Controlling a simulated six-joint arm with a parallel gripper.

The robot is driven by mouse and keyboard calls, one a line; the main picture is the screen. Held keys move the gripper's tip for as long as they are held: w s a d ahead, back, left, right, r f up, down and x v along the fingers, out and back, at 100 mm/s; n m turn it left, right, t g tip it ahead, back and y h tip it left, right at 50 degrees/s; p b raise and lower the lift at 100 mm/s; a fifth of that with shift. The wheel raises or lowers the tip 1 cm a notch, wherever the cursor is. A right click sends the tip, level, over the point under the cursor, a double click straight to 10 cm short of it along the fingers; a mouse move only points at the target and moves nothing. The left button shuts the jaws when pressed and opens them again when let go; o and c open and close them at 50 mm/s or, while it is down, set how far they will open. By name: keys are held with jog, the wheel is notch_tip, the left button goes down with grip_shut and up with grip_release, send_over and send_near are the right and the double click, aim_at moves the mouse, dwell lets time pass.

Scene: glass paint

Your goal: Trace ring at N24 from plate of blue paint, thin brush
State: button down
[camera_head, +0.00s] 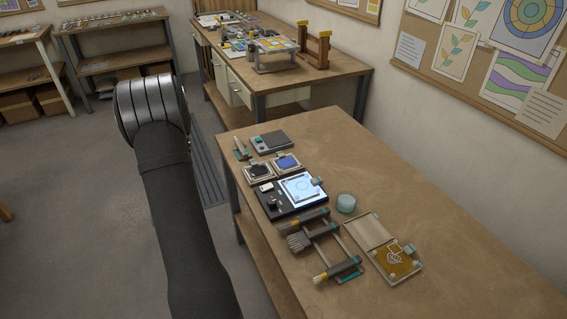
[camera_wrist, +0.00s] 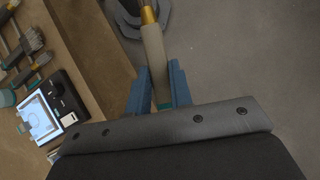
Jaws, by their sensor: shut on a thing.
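In the wrist view my gripper (camera_wrist: 159,72) is shut on a brush (camera_wrist: 155,50) with a pale handle and a gold-coloured ferrule. The brush points away from the camera, and its tip runs off the top edge. It hangs over the grey floor, left of the bench in the head view. My gripper does not show in the head view. There the plate of blue paint (camera_head: 288,161) sits beside a plate of black paint (camera_head: 259,171). A lit panel (camera_head: 284,197) carries a pale sheet with a ring-like outline (camera_head: 299,187). No N24 mark is readable.
A rack (camera_head: 346,276) with several brushes stands in front of the panel. A jar (camera_head: 346,203) stands to the panel's right. A tray with an amber piece (camera_head: 391,260) lies farther right. A grey device (camera_head: 272,141) is behind the paints. The bench's right part is bare.

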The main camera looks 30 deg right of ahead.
dwell(0.3)
jog(key=w+d+f+m+t, duration=0.1)
jog(key=w+d+m+t, duration=0.15)
jog(key=d, duration=0.45)
jog(key=w+d+f+m+t+y, duration=0.1)
jog(key=w+d+t, duration=0.1)
jog(key=d+t, duration=0.35)
jog(key=w+d+f+m+t, duration=0.1)
jog(key=w+d+m+t, duration=0.15)
jog(key=d, duration=0.55)
jog(key=s+d+r+m+t+h, duration=0.2)
jog(key=s+d+m+h, duration=0.15)
jog(key=d, duration=0.85)
jog(key=s+d+r+m+t+h, duration=0.2)
jog(key=d+m+h, duration=0.15)
jog(key=d, duration=0.85)
jog(key=shift+n, duration=0.5)
jog(key=shift+w+d+f, duration=0.1)
jog(key=shift+f, duration=1.05)
jog(key=shift+w+d+f, duration=0.1)
jog(key=shift+f, duration=1.05)
jog(key=shift+f, duration=0.45)
jog(key=shift+r, duration=1.1)
